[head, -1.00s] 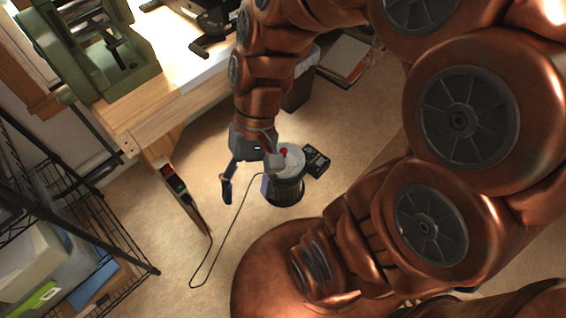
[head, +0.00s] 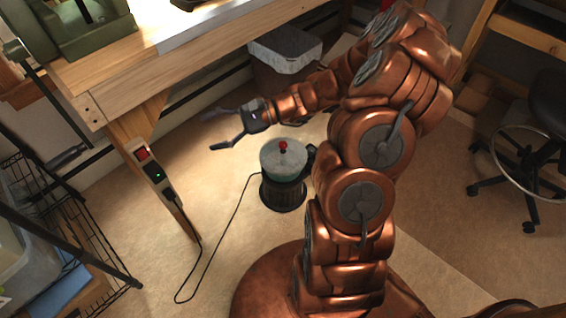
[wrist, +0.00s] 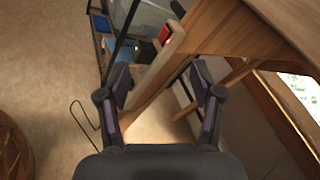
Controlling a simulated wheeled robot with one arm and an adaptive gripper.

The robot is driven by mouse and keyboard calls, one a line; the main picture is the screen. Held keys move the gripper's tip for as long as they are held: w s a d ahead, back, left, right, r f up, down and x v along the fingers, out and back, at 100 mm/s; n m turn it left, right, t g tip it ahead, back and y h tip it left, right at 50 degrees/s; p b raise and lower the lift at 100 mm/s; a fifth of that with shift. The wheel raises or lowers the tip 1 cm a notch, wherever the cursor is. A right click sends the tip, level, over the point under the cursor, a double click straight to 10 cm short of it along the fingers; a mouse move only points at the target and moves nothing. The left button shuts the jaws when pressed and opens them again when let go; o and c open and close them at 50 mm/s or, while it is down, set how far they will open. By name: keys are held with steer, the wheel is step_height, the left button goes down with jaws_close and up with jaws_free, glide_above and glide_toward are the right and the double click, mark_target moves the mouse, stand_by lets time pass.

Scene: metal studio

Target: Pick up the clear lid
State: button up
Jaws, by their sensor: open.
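The clear lid (head: 283,160) is a pale, see-through cover with a red knob (head: 283,145). It sits on top of a dark ribbed round appliance (head: 284,194) that stands on the floor and has a cord. My gripper (head: 214,130) is open and empty, up and to the left of the lid in the head view, with its fingers pointing left, away from it. In the wrist view, my open gripper (wrist: 160,82) has nothing between its fingers, and the lid is not seen there.
A wooden workbench (head: 140,65) stands behind, with a power strip (head: 150,172) on its leg. A wire rack (head: 100,240) is at the left. A lined bin (head: 285,50) is under the bench. A wheeled stool (head: 530,160) is at the right. Floor left of the appliance is clear apart from the cord.

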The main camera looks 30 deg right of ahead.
steer(key=w+d+f+m+t+h+b, duration=0.1)
steer(key=w+d+f+m+t+b, duration=0.4)
steer(key=d+f, duration=0.5)
steer(key=m+t+h+b, duration=0.75)
steer(key=m+h, duration=0.25)
steer(key=m, duration=0.3)
glide_toward(283, 144)
steer(key=shift+w+a+r+t, duration=0.15)
steer(key=shift+w+a, duration=0.15)
steer(key=shift+w, duration=0.25)
steer(key=shift+w+a+t, duration=0.1)
steer(key=shift+w+a, duration=0.2)
steer(key=shift+w, duration=0.25)
steer(key=shift+w+d, duration=0.1)
steer(key=shift+d, duration=0.05)
steer(key=shift+w+f, duration=0.25)
steer(key=shift+w, duration=0.1)
steer(key=b+x, duration=0.1)
steer(key=x, duration=0.1)
steer(key=b+x, duration=0.1)
steer(key=x, duration=0.1)
steer(key=b+x, duration=0.1)
steer(key=x, duration=0.1)
steer(key=shift+f, duration=0.3)
steer(key=shift+w+r, duration=0.1)
steer(key=shift+w, duration=0.25)
